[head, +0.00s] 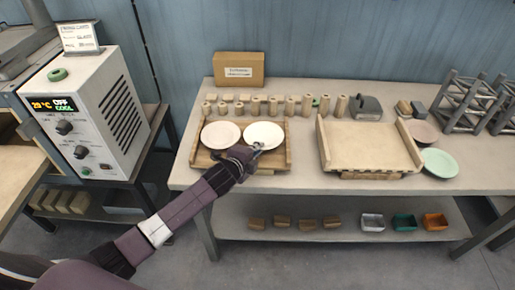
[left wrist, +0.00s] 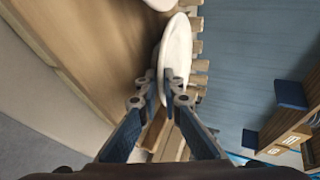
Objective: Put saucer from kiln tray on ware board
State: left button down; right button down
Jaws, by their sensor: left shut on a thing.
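A white saucer (head: 263,135) is at the right side of the left wooden tray (head: 282,160). My left gripper (head: 257,148) is shut on its near rim. In the left wrist view, the fingers (left wrist: 160,88) pinch the saucer (left wrist: 178,48) from both faces. A second, pinkish-white saucer (head: 220,134) lies beside it in the same tray; its edge also shows in the left wrist view (left wrist: 160,4). I cannot tell whether the held saucer still touches the tray. A wider pale wooden board (head: 370,146) with side rails stands empty on the right. My right gripper is not in view.
Several wooden pegs (head: 290,105) stand behind the left tray, with a cardboard box (head: 239,70) farther back. A green plate (head: 439,162) and a brownish plate (head: 421,132) lie right of the board. A white control box (head: 88,113) stands left. The table gap between tray and board is clear.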

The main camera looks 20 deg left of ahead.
pick_arm(q)
jog(key=c, duration=2.4)
grip_release()
jog(key=shift+f, duration=0.1)
jog(key=b+v, duration=0.1)
jog(key=v, duration=1.1)
jog(key=shift+r, duration=0.2)
